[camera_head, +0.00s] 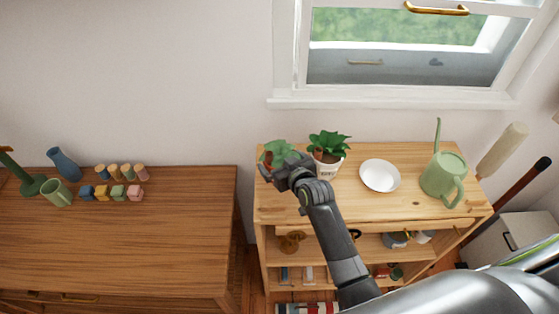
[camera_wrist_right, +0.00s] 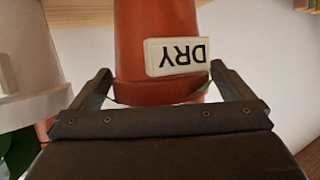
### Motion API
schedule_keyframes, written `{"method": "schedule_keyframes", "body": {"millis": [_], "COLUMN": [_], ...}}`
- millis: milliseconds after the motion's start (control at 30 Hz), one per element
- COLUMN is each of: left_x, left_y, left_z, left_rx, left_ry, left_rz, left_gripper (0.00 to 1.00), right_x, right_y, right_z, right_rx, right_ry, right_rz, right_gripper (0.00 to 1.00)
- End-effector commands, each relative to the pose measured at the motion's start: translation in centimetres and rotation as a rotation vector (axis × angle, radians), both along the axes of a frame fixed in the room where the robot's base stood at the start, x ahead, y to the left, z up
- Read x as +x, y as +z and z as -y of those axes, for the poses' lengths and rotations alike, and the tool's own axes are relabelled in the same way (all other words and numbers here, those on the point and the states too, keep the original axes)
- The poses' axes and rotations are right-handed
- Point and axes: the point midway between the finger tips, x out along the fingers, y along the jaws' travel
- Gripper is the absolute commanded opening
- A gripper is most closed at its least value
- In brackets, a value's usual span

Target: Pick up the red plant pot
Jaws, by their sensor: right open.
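The red plant pot (camera_wrist_right: 130,45) fills the middle of the right wrist view, with a white label reading "DRY" upside down on its side. In the head view only its plant's leaves (camera_head: 277,149) show clearly at the left end of the light wooden shelf top; my gripper hides most of the pot. My right gripper (camera_wrist_right: 158,90) is open, with one finger on each side of the pot, close to its wall. I cannot tell whether the fingers touch it. In the head view my right gripper (camera_head: 283,175) is at the shelf's left end. My left gripper is not in view.
A white pot (camera_head: 327,161) with a plant stands close to the right of the red pot. A white bowl (camera_head: 380,175) and a green watering can (camera_head: 443,176) stand farther right on the shelf unit (camera_head: 400,209). A window is behind. A brown dresser (camera_head: 120,235) stands left.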

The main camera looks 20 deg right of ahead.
Motion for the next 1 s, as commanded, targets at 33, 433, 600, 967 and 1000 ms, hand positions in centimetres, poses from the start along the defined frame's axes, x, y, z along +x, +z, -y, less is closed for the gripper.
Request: {"method": "schedule_keyframes", "body": {"millis": [33,433,600,967,1000], "left_x": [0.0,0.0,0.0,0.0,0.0], "left_y": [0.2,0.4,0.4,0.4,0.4], "left_z": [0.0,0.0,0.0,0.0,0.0], "left_rx": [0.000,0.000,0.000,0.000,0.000], "left_ry": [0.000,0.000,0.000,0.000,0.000], "left_rz": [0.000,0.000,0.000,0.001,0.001], "left_gripper": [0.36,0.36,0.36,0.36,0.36], "right_x": [0.6,1.9,1.9,1.9,2.0], "right_y": [-0.1,-0.8,-0.8,-0.8,-0.5], "right_z": [-0.1,-0.3,-0.3,-0.3,-0.3], "right_rx": [-0.001,0.000,0.000,0.000,0.001], "right_ry": [0.001,-0.001,-0.001,-0.001,-0.001], "right_rz": [-0.001,0.000,0.000,0.000,0.007], "right_gripper": [1.00,1.00,0.88,0.41,0.41]}}
